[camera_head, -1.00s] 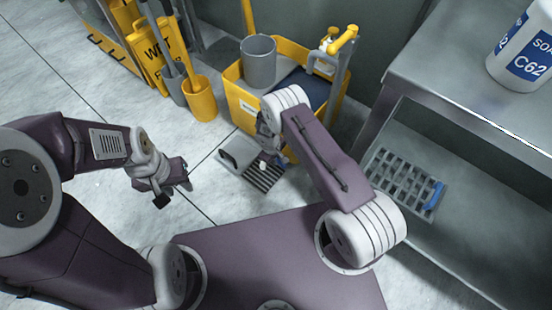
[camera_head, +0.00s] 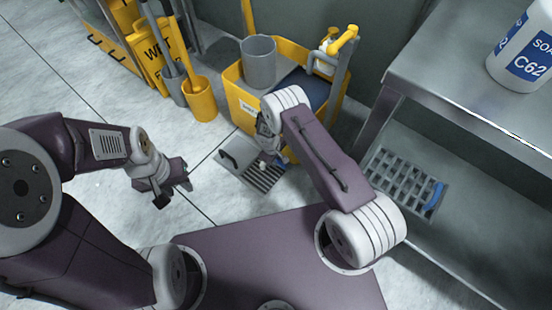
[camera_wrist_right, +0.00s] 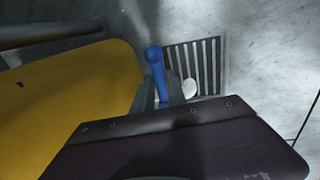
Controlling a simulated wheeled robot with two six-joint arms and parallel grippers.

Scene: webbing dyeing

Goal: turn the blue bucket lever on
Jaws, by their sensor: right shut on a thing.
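A blue lever (camera_wrist_right: 155,70) with a rounded end stands out beside the yellow bucket (camera_wrist_right: 75,90) in the right wrist view. The yellow bucket also shows in the head view (camera_head: 240,103), behind my right forearm. My right gripper (camera_head: 265,160) is low at the bucket's front side, and my arm partly covers it. In the right wrist view, its dark body hides most of its fingers and the lever's lower part. It is shut on the lever. My left gripper (camera_head: 173,186) is open and empty over the floor at the left.
A floor drain grate (camera_head: 262,177) lies below my right gripper. A grey pail (camera_head: 258,62) sits on the bucket. A yellow wet-floor sign (camera_head: 151,57) and a yellow container (camera_head: 201,100) stand at the back left. A metal shelf unit (camera_head: 440,75) bounds the right side.

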